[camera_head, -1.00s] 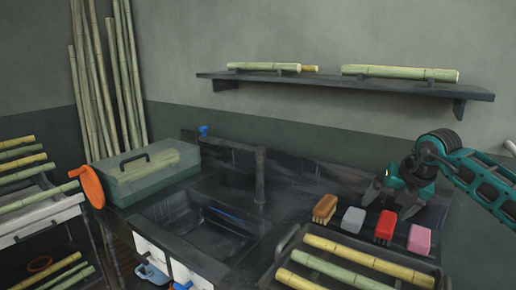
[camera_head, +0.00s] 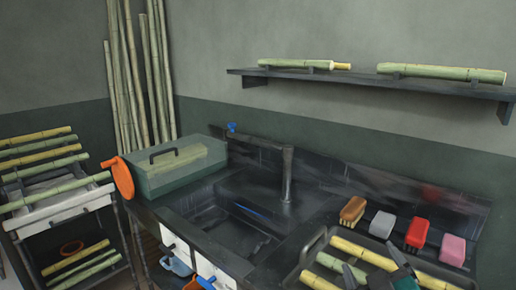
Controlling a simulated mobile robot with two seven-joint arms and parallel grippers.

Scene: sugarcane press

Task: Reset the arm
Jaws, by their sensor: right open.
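My right gripper (camera_head: 368,257) shows at the bottom right, over the dark tray (camera_head: 313,248) with cane pieces. Its two dark fingers are spread apart with nothing held between them. Only the fingers and a bit of the teal hand show; the rest of the arm is cut off by the lower edge. I cannot tell whether the fingers touch the tray or the cane. My left gripper is out of view.
A brown brush (camera_head: 352,210), grey sponge (camera_head: 382,224), red brush (camera_head: 417,233) and pink sponge (camera_head: 453,250) stand behind the tray. A sink (camera_head: 235,235) with a tap (camera_head: 287,175) and a green lidded box (camera_head: 178,168) are left. A cane shelf (camera_head: 375,83) hangs above.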

